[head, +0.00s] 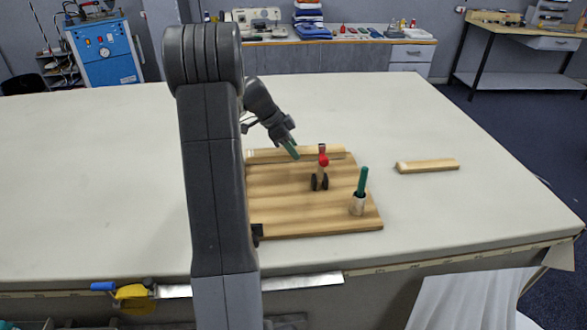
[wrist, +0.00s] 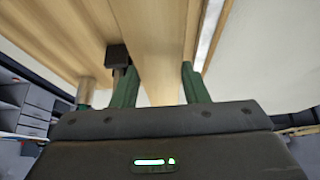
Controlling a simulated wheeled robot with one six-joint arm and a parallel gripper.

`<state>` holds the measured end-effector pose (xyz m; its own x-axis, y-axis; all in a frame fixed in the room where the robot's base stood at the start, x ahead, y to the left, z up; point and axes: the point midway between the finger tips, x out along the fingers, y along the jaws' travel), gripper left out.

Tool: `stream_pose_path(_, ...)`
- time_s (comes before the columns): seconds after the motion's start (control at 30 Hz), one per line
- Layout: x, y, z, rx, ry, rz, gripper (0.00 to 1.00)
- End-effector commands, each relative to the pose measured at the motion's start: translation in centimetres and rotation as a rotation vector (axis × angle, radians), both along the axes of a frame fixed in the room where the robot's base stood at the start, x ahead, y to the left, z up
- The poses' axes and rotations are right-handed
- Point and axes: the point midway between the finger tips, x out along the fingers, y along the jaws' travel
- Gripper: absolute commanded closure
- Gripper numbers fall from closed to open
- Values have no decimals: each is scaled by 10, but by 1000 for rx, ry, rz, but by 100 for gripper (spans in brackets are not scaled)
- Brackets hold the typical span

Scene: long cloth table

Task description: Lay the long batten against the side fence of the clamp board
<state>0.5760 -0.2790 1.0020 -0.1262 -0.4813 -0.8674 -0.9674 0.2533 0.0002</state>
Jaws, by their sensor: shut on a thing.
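The wooden clamp board (head: 285,212) lies on the cloth table. The long batten (head: 325,152) runs along the board's far edge in the head view. My gripper (head: 291,150) is over it, its green fingers pointing down. In the wrist view, my gripper (wrist: 160,88) is shut on the long batten (wrist: 160,45), which passes between the two fingers. Long wood edges and a pale strip run close beside the batten at right in the wrist view. I cannot tell which is the side fence, or whether the batten touches it.
A red-topped clamp (head: 320,168) with black feet stands on the board near the batten. A shorter batten (head: 428,166) lies on the cloth to the right. The table left of my arm is clear.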

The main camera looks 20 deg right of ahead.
Motion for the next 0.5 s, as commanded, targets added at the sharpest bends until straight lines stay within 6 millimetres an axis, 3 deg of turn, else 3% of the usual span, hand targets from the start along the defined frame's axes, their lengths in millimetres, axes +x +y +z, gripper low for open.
stream_pose_path(0.1, 0, 0, -20, 1, 3, 2, 86)
stream_pose_path(0.5, 0, 0, -62, 0, 3, 3, 86)
